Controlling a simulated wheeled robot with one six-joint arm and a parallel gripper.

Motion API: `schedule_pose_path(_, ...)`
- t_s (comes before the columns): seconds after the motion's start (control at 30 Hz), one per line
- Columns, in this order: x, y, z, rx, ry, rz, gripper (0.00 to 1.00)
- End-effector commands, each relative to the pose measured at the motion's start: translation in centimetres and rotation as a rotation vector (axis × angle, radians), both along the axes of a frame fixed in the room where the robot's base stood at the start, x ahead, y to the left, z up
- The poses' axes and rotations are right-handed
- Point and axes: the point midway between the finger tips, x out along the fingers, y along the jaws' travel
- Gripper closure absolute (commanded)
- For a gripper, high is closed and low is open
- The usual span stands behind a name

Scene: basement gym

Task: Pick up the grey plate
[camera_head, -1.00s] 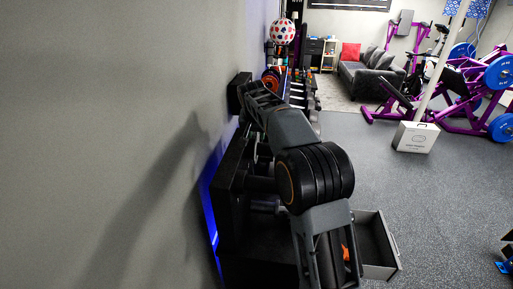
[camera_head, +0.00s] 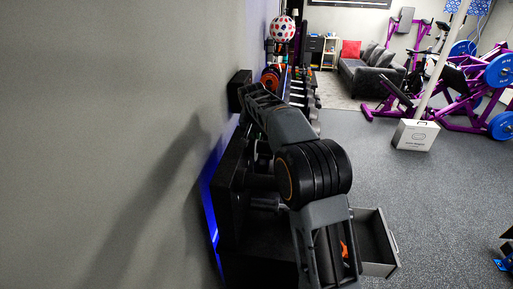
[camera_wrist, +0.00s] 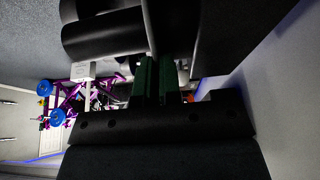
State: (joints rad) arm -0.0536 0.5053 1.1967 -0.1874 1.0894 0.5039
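My gripper (camera_wrist: 159,76) shows in the wrist view as two green-faced fingers close together, reaching in among dark, rounded weights. A thin grey edge (camera_wrist: 149,26) stands just beyond the fingertips. I cannot tell whether it is the grey plate or whether the fingers touch it. In the head view my arm reaches along the wall over the rack and hides most of what is there. No grey plate is clearly seen in that view.
The wall (camera_head: 110,120) is close on the left. A rack with several dumbbells (camera_head: 298,88) runs along it. An open grey drawer or box (camera_head: 388,240) is at lower right of my arm. A white box (camera_head: 415,135) stands on the floor; the floor (camera_head: 425,200) right of my arm is mostly clear.

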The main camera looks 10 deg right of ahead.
Motion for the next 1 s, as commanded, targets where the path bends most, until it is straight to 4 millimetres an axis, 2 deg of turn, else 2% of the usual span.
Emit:
schedule_pose_path(0.67, 0.0, 0.0, 0.0, 0.0, -0.002, 0.0, 1.0)
schedule_pose_path(1.0, -2.0, -5.1, 0.0, 0.0, -0.003, -0.005, 1.0)
